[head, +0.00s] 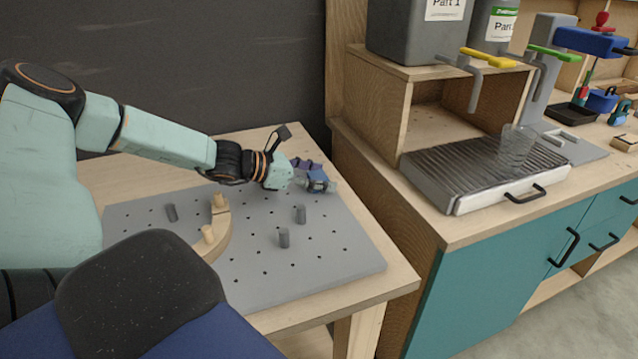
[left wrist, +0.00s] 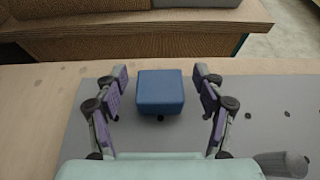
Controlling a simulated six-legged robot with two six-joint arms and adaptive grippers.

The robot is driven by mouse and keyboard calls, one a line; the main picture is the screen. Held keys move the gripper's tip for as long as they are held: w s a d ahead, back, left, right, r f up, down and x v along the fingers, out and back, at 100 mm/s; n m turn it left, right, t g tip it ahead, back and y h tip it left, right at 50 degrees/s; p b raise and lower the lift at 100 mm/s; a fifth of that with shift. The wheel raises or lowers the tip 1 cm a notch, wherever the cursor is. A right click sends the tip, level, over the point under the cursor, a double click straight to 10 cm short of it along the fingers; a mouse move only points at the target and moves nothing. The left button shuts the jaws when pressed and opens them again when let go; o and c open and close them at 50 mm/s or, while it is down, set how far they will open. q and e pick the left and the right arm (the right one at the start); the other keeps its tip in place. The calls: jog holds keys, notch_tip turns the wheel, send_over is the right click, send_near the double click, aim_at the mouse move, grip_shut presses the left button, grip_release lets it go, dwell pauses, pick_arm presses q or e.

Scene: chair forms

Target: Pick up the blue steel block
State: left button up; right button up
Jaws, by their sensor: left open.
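The blue steel block (left wrist: 160,91) sits on the grey pegboard plate in the left wrist view, near the plate's edge. My left gripper (head: 314,174) is open at the far right part of the plate in the head view. In the left wrist view its two purple-padded fingers stand on either side of the block, with a gap on each side. In the head view the fingers largely hide the block. My right gripper is not in view.
The grey perforated plate (head: 335,255) lies on a wooden table (head: 398,284). Several grey pegs, including one nearby (head: 300,214), and a curved wooden piece (head: 219,236) stand on it. A wooden cabinet with a grill-like tray (head: 480,170) stands at right.

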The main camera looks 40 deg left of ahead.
pick_arm(q)
jog(key=shift+s+r, duration=0.2)
jog(key=shift+s, duration=0.05)
jog(key=shift+c, duration=1.4)
jog(key=shift+w+a+f, duration=0.15)
jog(key=shift+w+f, duration=0.1)
jog(key=c, duration=0.4)
jog(key=shift+s+r, duration=0.1)
jog(key=shift+r, duration=0.05)
jog(key=c, duration=0.5)
grip_shut()
